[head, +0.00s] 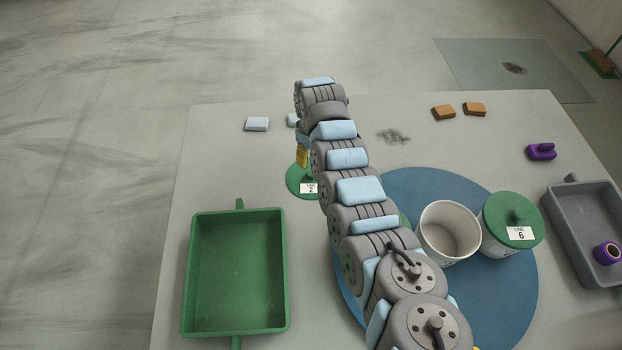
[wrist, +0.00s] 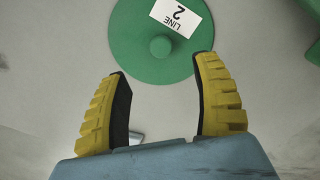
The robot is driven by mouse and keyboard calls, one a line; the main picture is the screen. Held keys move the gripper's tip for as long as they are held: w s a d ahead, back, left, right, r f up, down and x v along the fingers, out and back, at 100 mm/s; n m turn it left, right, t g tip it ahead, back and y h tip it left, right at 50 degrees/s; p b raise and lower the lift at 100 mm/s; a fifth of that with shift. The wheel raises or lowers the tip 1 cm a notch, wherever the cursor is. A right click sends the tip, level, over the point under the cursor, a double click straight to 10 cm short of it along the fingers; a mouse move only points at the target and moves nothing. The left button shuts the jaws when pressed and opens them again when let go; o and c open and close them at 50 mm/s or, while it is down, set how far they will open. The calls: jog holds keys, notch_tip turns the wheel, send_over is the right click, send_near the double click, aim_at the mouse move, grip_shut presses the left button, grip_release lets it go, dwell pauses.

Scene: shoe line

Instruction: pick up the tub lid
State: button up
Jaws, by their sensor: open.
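A round green tub lid (head: 297,184) with a white label reading "LINE 2" lies flat on the table, partly hidden by my arm in the head view. The wrist view shows this lid (wrist: 140,55) with its round knob near the middle. My gripper (wrist: 160,75) is open, its two yellow fingers apart and nothing between them. The knob appears just beyond the fingertips in the wrist view. In the head view only a bit of yellow finger (head: 302,157) shows beside my arm, above the lid. A second green lid (head: 495,212), labelled "LINE 6", sits on a white tub.
An open white tub (head: 447,228) stands on a blue round mat (head: 500,305). A green tray (head: 238,215) is at left, a grey tray (head: 565,226) at right. Light-blue blocks (head: 257,124), orange blocks (head: 443,112) and a purple piece (head: 541,151) lie around the table.

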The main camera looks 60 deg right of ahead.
jog(key=b, duration=0.2)
send_over(311, 172)
jog(key=shift+s+f, duration=0.1)
jog(key=shift+f, duration=2.1)
jog(key=shift+f+b, duration=1.7)
jog(key=shift+f, duration=0.9)
grip_shut()
